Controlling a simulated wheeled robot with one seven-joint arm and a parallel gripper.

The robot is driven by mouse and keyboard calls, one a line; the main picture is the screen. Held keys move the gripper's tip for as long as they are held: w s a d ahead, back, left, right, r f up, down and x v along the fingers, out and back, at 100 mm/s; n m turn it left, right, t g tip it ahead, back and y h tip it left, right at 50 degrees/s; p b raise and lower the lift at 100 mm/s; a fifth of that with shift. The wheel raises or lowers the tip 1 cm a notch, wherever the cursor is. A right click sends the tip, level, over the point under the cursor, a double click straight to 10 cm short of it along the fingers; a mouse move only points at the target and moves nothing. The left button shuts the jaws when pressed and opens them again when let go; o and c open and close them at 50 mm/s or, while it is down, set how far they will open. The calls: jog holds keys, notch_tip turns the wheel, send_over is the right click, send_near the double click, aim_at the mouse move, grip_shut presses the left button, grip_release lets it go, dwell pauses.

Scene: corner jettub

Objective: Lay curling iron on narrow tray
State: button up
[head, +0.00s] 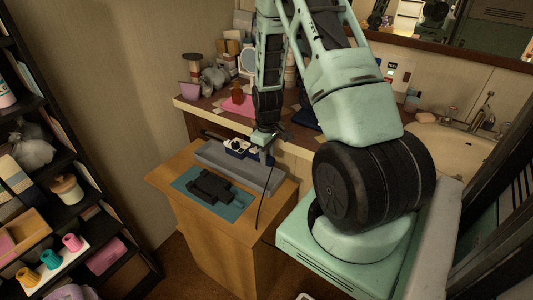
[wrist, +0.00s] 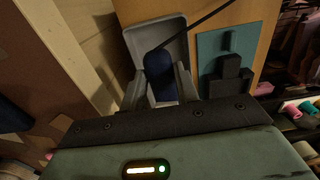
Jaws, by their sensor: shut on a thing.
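The curling iron (wrist: 158,66) shows in the wrist view as a dark navy piece with a paler part between my fingers. In the head view its navy and white body (head: 236,148) is beside my gripper (head: 262,148). My gripper, also in the wrist view (wrist: 162,92), is shut on it, over the narrow tray. A thin black line, seemingly its cord, runs away from it and hangs down in front of the cabinet. The narrow tray (head: 273,180) is grey and long, with raised sides; it also shows in the wrist view (wrist: 176,28). Whether the iron touches it I cannot tell.
A black blocky object (head: 212,188) lies on a teal mat (head: 231,212) beside the tray, on the wooden cabinet (head: 215,245). The counter behind (head: 190,105) is crowded with small items. A dark shelf unit (head: 115,225) stands at the left.

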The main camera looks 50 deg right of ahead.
jog(key=shift+d+r, duration=0.1)
dwell(0.3)
jog(key=b, duration=0.6)
send_over(267, 183)
jog(key=shift+f, duration=4.6)
jog(key=shift+s+f, duration=0.1)
jog(key=shift+f, duration=0.15)
jog(key=o, duration=1.2)
notch_tip(267, 183, up, 17)
jog(key=shift+r+p, duration=0.2)
jog(key=shift+p, duration=0.2)
